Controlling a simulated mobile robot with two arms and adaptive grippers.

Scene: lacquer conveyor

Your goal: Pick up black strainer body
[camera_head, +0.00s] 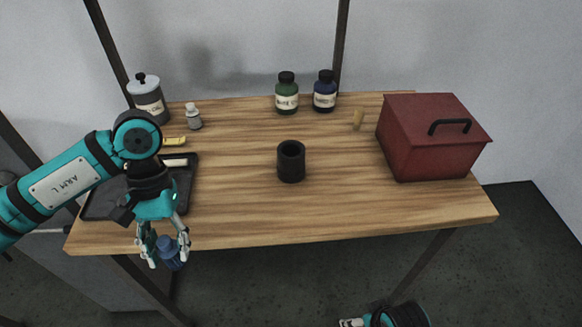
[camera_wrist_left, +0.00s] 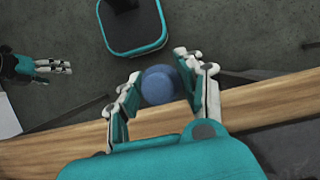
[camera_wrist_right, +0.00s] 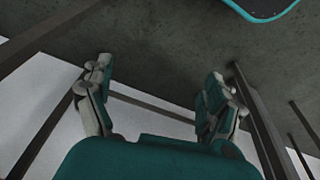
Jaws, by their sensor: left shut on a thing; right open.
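A black hollow cylinder (camera_head: 291,162), which looks like the strainer body, stands upright near the middle of the wooden table, open end up. My left gripper (camera_head: 165,250) is shut on a small blue object (camera_head: 169,256), in front of the table's front edge at the left. In the left wrist view the blue object (camera_wrist_left: 158,84) shows a round top between the fingers (camera_wrist_left: 160,92). My right gripper (camera_wrist_right: 160,95) is open and empty, with floor and table legs beyond it. In the head view only part of my right arm shows at the bottom right, below the table.
A black tray (camera_head: 187,190) lies at the table's left, partly behind my left arm. A grey canister (camera_head: 146,93), a small grey bottle (camera_head: 193,118), green (camera_head: 287,95) and blue bottles (camera_head: 324,93) stand behind. A red box (camera_head: 429,143) stands right. The front middle is clear.

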